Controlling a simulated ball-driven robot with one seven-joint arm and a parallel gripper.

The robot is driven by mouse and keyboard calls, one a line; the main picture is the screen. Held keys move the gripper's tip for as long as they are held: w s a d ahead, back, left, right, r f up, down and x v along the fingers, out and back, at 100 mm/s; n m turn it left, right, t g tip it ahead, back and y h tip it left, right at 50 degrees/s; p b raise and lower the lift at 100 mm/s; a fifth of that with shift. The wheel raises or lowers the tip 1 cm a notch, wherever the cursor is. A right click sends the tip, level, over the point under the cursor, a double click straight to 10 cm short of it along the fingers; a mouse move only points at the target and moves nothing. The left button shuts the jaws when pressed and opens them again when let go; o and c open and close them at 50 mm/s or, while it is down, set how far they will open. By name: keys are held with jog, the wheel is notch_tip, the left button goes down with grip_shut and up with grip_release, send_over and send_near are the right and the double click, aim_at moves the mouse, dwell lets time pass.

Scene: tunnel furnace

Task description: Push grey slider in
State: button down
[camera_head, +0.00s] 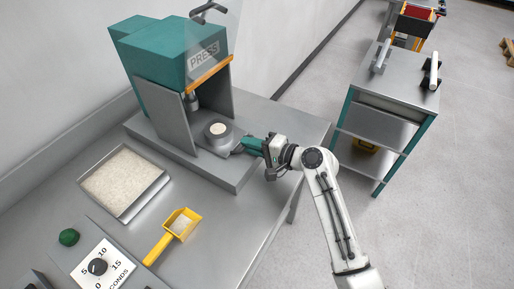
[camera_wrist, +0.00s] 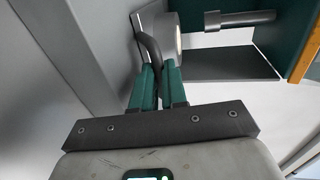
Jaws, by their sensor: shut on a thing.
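The grey slider (camera_head: 220,143) sits at the front of the teal press (camera_head: 165,60), partly under its plunger. It carries a round grey die with a pale disc (camera_head: 217,128) in it. In the wrist view the slider's dark curved handle (camera_wrist: 153,52) runs down between the teal fingers. My gripper (camera_head: 240,148) reaches in from the right and is shut on that handle; it also shows in the wrist view (camera_wrist: 160,74). The fingers hide part of the handle.
A tray of white granules (camera_head: 165,186) and a yellow scoop (camera_head: 167,240) lie on the bench in front of the press. A dial panel (camera_head: 97,266) with a green button (camera_head: 69,237) is at lower left. A grey shelf cart (camera_head: 390,90) stands at right.

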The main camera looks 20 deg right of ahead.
jog(key=shift+x, duration=0.85)
jog(key=c, duration=1.4)
grip_release()
jog(key=shift+r, duration=0.15)
jog(key=shift+c, duration=0.2)
jog(key=b+v, duration=0.1)
jog(key=v, duration=0.9)
jog(key=shift+s+d, duration=0.25)
jog(key=shift+s, duration=0.05)
jog(key=shift+r, duration=0.1)
jog(key=shift+c, duration=0.4)
